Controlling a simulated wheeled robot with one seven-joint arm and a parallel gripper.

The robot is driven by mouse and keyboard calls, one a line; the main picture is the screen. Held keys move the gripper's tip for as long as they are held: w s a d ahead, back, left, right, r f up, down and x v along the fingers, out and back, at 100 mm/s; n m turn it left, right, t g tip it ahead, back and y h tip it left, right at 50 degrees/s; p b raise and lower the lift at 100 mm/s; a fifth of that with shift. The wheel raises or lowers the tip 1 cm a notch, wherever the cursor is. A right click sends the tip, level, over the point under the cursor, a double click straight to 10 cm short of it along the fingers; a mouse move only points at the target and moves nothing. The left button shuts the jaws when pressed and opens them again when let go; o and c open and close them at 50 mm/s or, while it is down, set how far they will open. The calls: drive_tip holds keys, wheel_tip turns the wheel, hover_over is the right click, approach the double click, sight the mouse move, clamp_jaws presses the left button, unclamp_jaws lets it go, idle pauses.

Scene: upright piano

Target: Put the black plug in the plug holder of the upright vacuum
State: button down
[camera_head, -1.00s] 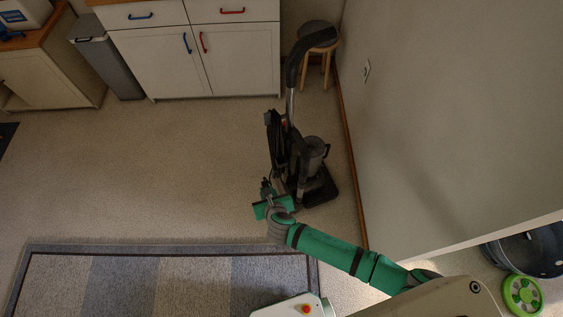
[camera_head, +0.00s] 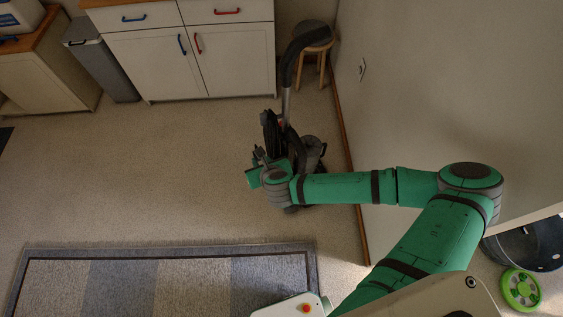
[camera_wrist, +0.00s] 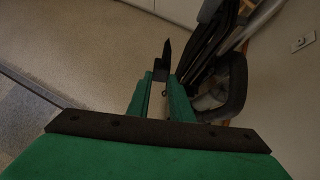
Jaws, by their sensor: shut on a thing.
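The upright vacuum (camera_head: 286,104) stands near the wall, with its long handle leaning toward the stool. It also fills the upper right of the wrist view (camera_wrist: 215,62). My gripper (camera_head: 260,155) is beside the vacuum's left side in the head view, and my arm hides part of the vacuum's base. In the wrist view, my gripper (camera_wrist: 162,88) is shut on a dark, narrow piece, the black plug (camera_wrist: 164,60), which sticks out past the fingertips. The plug appears left of the vacuum body, and a gap shows between them. I cannot make out the plug holder.
A wooden stool (camera_head: 322,62) stands behind the vacuum by the wall (camera_head: 430,90). White cabinets (camera_head: 190,65) and a grey bin (camera_head: 100,62) line the back. A striped rug (camera_head: 165,285) lies in front. The carpet left of the vacuum is clear.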

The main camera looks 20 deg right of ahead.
drive_tip(key=w+d+f, duration=0.2)
drive_tip(key=d+f, duration=0.6)
drive_tip(key=f, duration=0.2)
drive_tip(key=shift+w+d+f, duration=0.15)
drive_tip(key=shift+d+f, duration=0.1)
drive_tip(key=shift+f, duration=0.15)
drive_tip(key=shift+f, duration=0.1)
drive_tip(key=c, duration=1.6)
unclamp_jaws()
